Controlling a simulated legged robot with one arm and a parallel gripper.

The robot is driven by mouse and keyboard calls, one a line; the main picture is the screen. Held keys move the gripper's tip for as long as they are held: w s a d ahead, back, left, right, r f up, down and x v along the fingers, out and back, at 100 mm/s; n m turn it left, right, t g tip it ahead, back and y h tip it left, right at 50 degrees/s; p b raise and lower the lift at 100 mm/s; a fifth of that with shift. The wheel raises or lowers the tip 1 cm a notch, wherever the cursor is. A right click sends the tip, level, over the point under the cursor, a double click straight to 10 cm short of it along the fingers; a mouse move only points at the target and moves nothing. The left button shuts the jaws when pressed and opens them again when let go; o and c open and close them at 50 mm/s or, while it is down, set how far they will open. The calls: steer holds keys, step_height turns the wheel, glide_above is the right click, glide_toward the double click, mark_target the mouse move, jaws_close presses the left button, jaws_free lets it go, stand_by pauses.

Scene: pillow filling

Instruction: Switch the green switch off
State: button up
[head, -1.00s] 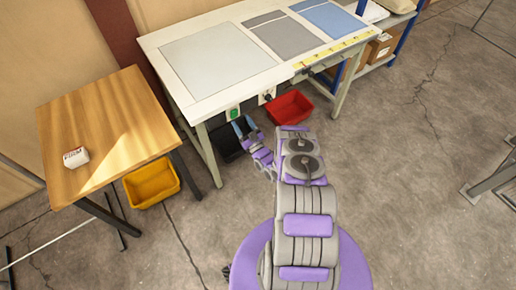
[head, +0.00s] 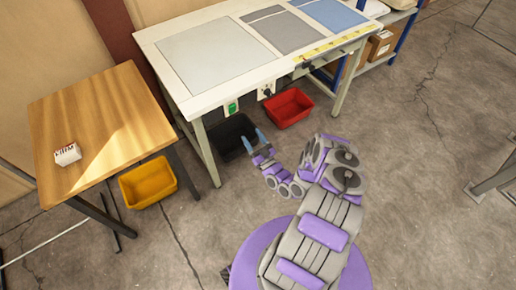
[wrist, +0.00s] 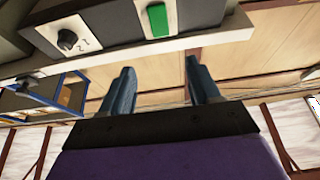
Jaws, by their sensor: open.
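The green switch (head: 232,107) sits on the front edge of the white workbench, near its left corner. It also shows in the wrist view as a green rocker (wrist: 157,20) on a dark panel, at the top. I cannot tell its on or off position. My gripper (head: 255,140) is open and empty, below and a little right of the switch, apart from it. In the wrist view my gripper's two blue fingers (wrist: 156,82) point up, spread apart, with the switch beyond and above the gap between them.
A black knob (wrist: 67,39) on a white plate is beside the switch. The white workbench (head: 205,97) stands over a black bin (head: 226,139) and a red bin (head: 288,108). A wooden table (head: 105,115) with a small white box (head: 67,154) stands left, near a yellow bin (head: 148,183).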

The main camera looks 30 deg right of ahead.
steer(key=shift+b+v, duration=0.6)
steer(key=shift+v, duration=1.35)
steer(key=shift+w, duration=0.1)
